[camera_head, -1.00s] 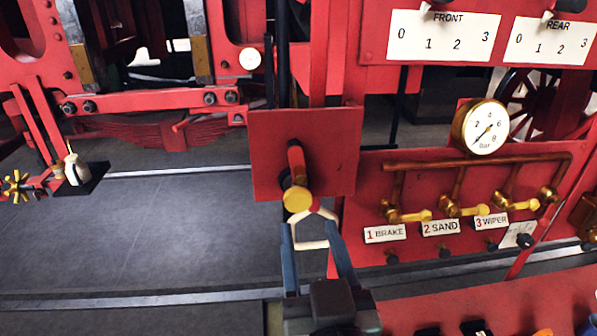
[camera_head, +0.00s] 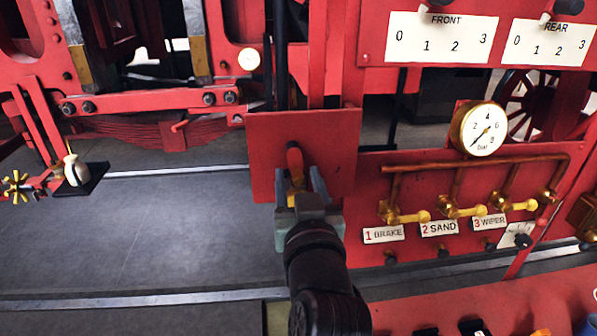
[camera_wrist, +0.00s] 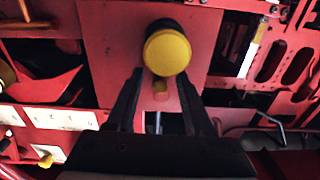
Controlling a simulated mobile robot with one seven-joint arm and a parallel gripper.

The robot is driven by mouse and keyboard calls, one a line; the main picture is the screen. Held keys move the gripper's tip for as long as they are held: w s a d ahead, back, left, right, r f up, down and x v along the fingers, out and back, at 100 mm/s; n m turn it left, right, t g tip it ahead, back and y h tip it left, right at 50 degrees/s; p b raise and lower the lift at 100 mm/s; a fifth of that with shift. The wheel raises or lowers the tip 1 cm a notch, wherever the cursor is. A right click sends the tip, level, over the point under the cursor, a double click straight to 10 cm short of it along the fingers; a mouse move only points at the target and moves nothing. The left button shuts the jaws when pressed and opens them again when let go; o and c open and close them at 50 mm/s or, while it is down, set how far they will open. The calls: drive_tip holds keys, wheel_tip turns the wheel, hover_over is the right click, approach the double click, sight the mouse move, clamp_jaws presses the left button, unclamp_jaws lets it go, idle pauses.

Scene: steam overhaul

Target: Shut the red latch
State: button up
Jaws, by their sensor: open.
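The latch is a short red lever (camera_head: 295,160) on a square red plate (camera_head: 264,150), in the middle of the head view. Its yellow end knob is mostly hidden there by my gripper (camera_head: 304,185). In the wrist view the round yellow knob (camera_wrist: 167,52) faces the camera in front of the plate. My gripper (camera_wrist: 160,80) is open, its dark fingers pointing at the plate, one on each side below the knob. Whether the fingers touch the knob cannot be told.
To the right is a red panel with copper pipes (camera_head: 470,163), a round gauge (camera_head: 484,129) and yellow valve handles (camera_head: 410,216). Above it are white FRONT (camera_head: 441,40) and REAR scale plates. The grey floor (camera_head: 190,230) at left is open.

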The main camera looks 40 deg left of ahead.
drive_tip(key=shift+a, duration=0.1)
clamp_jaws()
idle(0.3)
drive_tip(key=shift+m, duration=1)
drive_tip(key=shift+s, duration=0.1)
unclamp_jaws()
drive_tip(key=shift+a, duration=0.1)
